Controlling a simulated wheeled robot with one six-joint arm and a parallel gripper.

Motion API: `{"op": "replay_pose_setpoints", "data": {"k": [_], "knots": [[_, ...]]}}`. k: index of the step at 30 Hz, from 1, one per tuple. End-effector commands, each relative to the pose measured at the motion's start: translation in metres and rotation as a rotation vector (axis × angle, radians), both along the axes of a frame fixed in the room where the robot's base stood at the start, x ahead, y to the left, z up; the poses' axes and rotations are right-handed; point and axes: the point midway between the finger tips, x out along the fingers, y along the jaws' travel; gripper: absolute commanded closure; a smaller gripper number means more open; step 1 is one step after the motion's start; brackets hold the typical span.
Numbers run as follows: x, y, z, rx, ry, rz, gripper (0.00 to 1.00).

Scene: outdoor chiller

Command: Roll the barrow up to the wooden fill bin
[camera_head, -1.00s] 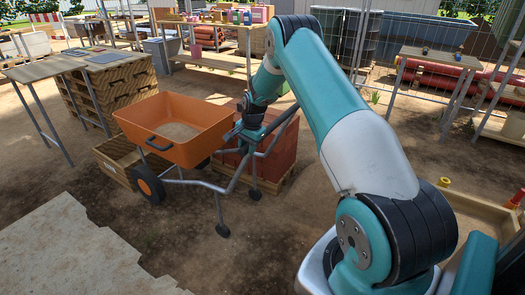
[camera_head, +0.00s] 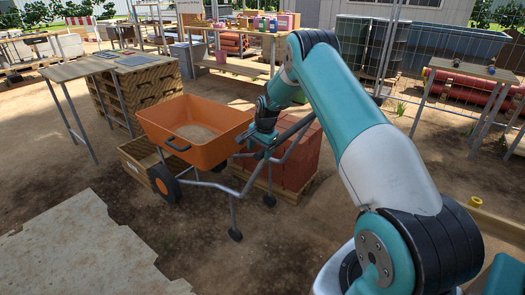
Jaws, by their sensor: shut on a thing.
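The barrow (camera_head: 212,150) has an orange tub with pale loose material inside, on a grey tube frame with orange-hubbed wheels. It stands upright on the dirt at left of centre. My gripper (camera_head: 262,137) is at the barrow's right side, shut on its grey handle frame (camera_head: 291,136). The fingertips are too small and dark to see clearly. A low wooden bin (camera_head: 140,174) lies just behind and left of the barrow, partly hidden by the tub and wheel. I cannot tell whether they touch.
A red block stack (camera_head: 290,160) on a pallet stands close to the barrow's right. A table (camera_head: 100,66) and stacked pallets (camera_head: 150,88) stand behind the bin. A pale slab (camera_head: 85,250) lies front left. Bare dirt lies between slab and barrow.

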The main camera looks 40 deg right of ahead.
Motion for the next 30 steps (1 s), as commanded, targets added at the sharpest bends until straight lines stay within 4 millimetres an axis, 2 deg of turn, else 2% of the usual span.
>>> {"op": "replay_pose_setpoints", "data": {"k": [25,30], "knots": [[0.001,-0.001,0.002,-0.002,-0.006,0.005,0.41],[-0.001,-0.001,0.015,-0.002,-0.008,0.004,0.41]]}}
